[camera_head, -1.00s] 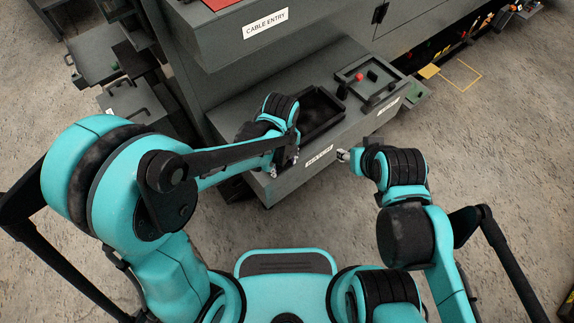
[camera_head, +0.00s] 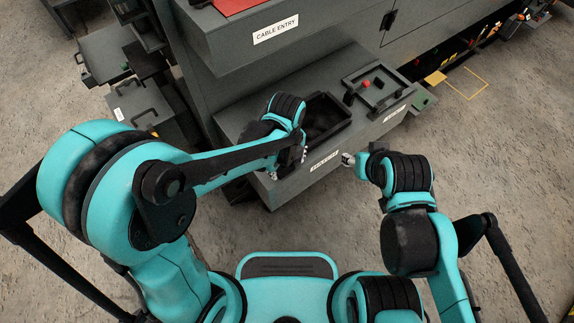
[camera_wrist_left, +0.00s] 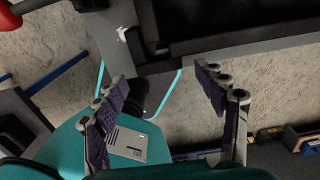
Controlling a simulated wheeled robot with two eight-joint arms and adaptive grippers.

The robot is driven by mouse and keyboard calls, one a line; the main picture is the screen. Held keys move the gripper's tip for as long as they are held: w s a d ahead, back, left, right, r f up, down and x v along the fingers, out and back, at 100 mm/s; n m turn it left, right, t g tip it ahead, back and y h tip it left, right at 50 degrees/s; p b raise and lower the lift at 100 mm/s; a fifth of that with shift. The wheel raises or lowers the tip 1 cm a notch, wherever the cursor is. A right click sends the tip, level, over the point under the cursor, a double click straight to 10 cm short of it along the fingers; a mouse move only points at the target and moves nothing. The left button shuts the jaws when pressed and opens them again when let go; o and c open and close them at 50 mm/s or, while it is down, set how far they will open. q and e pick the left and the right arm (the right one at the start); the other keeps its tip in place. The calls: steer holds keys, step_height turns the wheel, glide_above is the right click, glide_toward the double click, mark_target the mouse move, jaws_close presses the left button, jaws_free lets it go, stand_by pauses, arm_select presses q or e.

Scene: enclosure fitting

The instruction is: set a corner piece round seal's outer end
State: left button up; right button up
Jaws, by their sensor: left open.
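My left gripper (camera_head: 288,166) hangs at the front edge of a grey ledge (camera_head: 240,118), left of a dark bin (camera_head: 324,120). In the left wrist view, the left gripper (camera_wrist_left: 160,84) is open, its two padded fingers wide apart with nothing held between them. A dark bar and a grey panel edge show beyond the fingertips. My right gripper (camera_head: 347,159) is in front of the ledge, its fingers too small to judge. I cannot make out a corner piece or the seal's outer end for certain.
A shallow tray (camera_head: 350,97) with a small red part (camera_head: 365,85) sits right of the bin. A cabinet with a CABLE ENTRY label (camera_head: 276,29) overhangs the ledge's back. Grey drawers (camera_head: 140,107) stand at left. The floor at right is mostly clear.

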mark_target(287, 171)
arm_select(q)
step_height(287, 171, up, 10)
steer(key=p, duration=0.3)
steer(key=s+a+r+n+t, duration=0.2)
steer(key=a+n, duration=0.7)
steer(key=n, duration=0.5)
steer(key=s+a+r+n+t, duration=0.3)
steer(key=a+r+n+t, duration=0.2)
steer(key=n, duration=0.9)
steer(key=a, duration=0.3)
steer(key=shift+a+n, duration=0.4)
